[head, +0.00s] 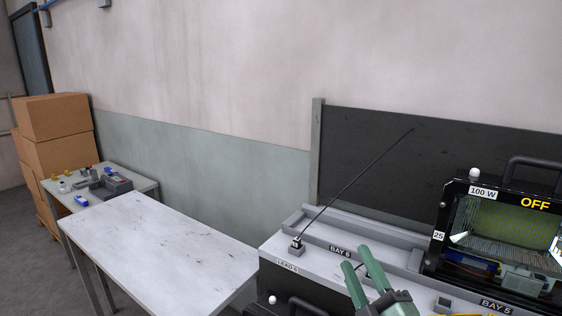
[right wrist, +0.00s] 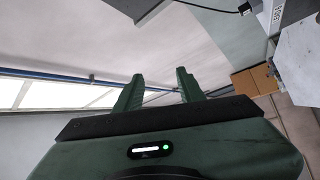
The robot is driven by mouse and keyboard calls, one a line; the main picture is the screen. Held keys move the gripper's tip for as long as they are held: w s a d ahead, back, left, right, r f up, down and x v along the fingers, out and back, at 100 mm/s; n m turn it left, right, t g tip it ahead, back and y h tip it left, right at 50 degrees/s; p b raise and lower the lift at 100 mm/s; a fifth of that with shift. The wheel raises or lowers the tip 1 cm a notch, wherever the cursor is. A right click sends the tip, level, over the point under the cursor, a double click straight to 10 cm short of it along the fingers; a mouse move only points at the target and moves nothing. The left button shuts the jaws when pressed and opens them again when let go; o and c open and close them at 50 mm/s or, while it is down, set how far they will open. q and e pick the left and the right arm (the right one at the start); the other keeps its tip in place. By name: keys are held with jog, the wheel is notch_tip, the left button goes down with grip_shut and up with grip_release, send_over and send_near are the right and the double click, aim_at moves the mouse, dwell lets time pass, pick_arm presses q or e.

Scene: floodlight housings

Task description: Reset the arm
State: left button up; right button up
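My right gripper (head: 357,258) has green fingers and comes up from the bottom of the head view, in front of the bench with the bays. In the right wrist view its two fingers (right wrist: 158,84) stand apart with nothing between them, and beyond them are wall and ceiling. It is open and empty. My left gripper does not show in either view.
The floodlight housing (head: 500,235), marked 100 W and OFF, stands at right. A thin black lead (head: 355,185) rises from a small block by the LEAD 6 label. A bare white table (head: 155,245) stands left. Cartons (head: 55,140) and a small cluttered table (head: 140,181) stand farther back.

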jog(key=s+d+f+m+g+h, duration=0.3)
jog(key=s+d+f+m+g, duration=0.15)
jog(key=f, duration=0.45)
jog(key=s+d+f+m+g+h, duration=0.3)
jog(key=f+m, duration=0.2)
jog(key=f, duration=0.3)
jog(key=s+a+f+m+g+y, duration=0.1)
jog(key=s+f+m+g, duration=0.1)
jog(key=s+f+g, duration=0.65)
jog(key=s+a+f+m+g, duration=0.15)
jog(key=s+f, duration=0.35)
jog(key=s, duration=0.8)
notch_tip(320, 180, down, 26)
jog(key=g, duration=0.1)
jog(key=s+d+f, duration=0.1)
jog(key=s+f, duration=0.7)
jog(key=s, duration=0.1)
jog(key=s+d+f+g, duration=0.1)
jog(key=s+d+f, duration=0.1)
jog(key=s+f, duration=0.6)
jog(key=shift+s+d+f, duration=0.2)
jog(key=shift+s+d, duration=0.1)
jog(key=shift+s, duration=0.1)
